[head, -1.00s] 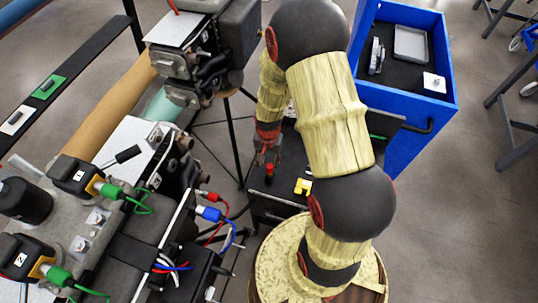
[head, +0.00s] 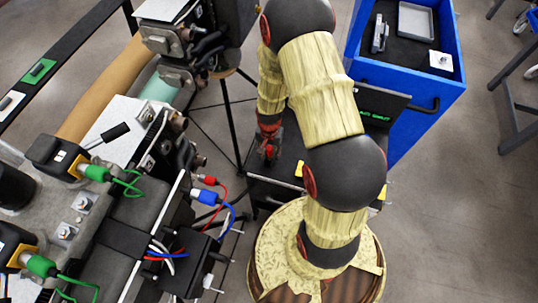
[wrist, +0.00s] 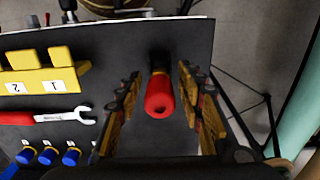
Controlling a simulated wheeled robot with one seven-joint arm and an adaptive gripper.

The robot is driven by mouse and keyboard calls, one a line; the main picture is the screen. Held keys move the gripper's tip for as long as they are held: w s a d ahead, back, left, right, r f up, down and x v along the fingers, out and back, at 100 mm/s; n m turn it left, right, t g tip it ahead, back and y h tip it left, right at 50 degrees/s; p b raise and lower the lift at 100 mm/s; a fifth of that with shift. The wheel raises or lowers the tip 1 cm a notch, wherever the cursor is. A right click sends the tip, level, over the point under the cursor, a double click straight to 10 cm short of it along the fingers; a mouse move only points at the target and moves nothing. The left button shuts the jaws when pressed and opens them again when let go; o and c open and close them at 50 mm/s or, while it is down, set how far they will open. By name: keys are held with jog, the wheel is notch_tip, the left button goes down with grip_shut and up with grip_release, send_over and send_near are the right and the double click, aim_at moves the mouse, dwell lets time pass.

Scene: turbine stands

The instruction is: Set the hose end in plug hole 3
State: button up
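My gripper (wrist: 160,108) is open, with its two fingers on either side of a red cylindrical piece (wrist: 159,97) on a dark stem. Gaps show between the piece and both fingers. In the head view my gripper (head: 268,148) points down over a dark tool cart. A red plug (head: 206,181) and a blue plug (head: 205,196), each with a thin lead, are at the turbine stand, left of my gripper. I cannot tell which piece is the hose end, and no hole marked 3 is readable.
The dark cart top (wrist: 255,140) also holds yellow blocks labelled 1 and 2 (wrist: 40,75), a red-handled wrench (wrist: 45,116) and several blue pieces (wrist: 48,156). A blue drawer cabinet (head: 425,100) stands right of my arm. The turbine stand (head: 115,215) fills the left.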

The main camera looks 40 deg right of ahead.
jog(key=shift+f, duration=0.6)
jog(key=shift+c, duration=0.2)
grip_shut()
dwell(0.5)
jog(key=shift+o, duration=0.2)
grip_release()
notch_tip(320, 180, up, 12)
dwell(0.6)
